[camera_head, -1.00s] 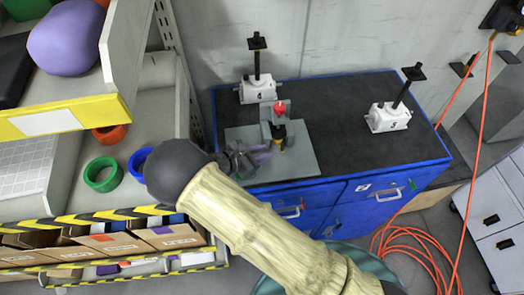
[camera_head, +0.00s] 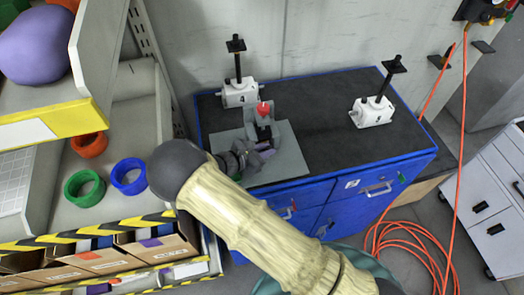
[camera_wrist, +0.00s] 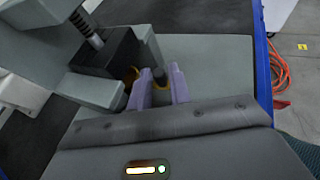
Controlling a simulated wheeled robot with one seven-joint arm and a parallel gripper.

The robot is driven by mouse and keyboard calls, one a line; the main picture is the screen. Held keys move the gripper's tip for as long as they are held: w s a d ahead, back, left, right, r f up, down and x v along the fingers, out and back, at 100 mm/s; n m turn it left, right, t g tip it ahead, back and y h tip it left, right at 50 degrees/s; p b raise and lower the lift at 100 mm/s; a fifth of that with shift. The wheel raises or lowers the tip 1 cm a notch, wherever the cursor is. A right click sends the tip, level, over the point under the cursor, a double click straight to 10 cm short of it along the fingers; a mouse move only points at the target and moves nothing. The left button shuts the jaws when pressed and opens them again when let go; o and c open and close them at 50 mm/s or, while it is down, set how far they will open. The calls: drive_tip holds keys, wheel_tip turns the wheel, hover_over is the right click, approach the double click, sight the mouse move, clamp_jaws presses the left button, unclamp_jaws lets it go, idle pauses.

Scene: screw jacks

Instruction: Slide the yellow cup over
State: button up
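A grey jig with a red knob (camera_head: 264,109) and a black block (camera_head: 264,132) stands on a grey plate (camera_head: 287,158) on the blue cabinet. The same black block shows at upper left in the wrist view (camera_wrist: 108,48), with a small orange-yellow ring by its lower edge. My gripper (camera_head: 264,152) is low over the plate, close in front of the block. In the head view the cup is hidden.
White screw jacks with black posts stand on the dark cabinet top at back left (camera_head: 240,92) and right (camera_head: 371,111). A shelf (camera_head: 110,85) with coloured rings and cartons is close on the left. An orange hose (camera_head: 461,150) hangs at right.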

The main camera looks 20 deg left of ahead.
drive_tip(key=shift+w, duration=0.15)
clamp_jaws()
drive_tip(key=shift+s+d, duration=0.1)
drive_tip(key=shift+s, duration=0.1)
drive_tip(key=shift+s+f, duration=0.1)
drive_tip(key=shift+s, duration=0.5)
drive_tip(key=shift+o, duration=2.1)
unclamp_jaws()
drive_tip(key=shift+w, duration=0.1)
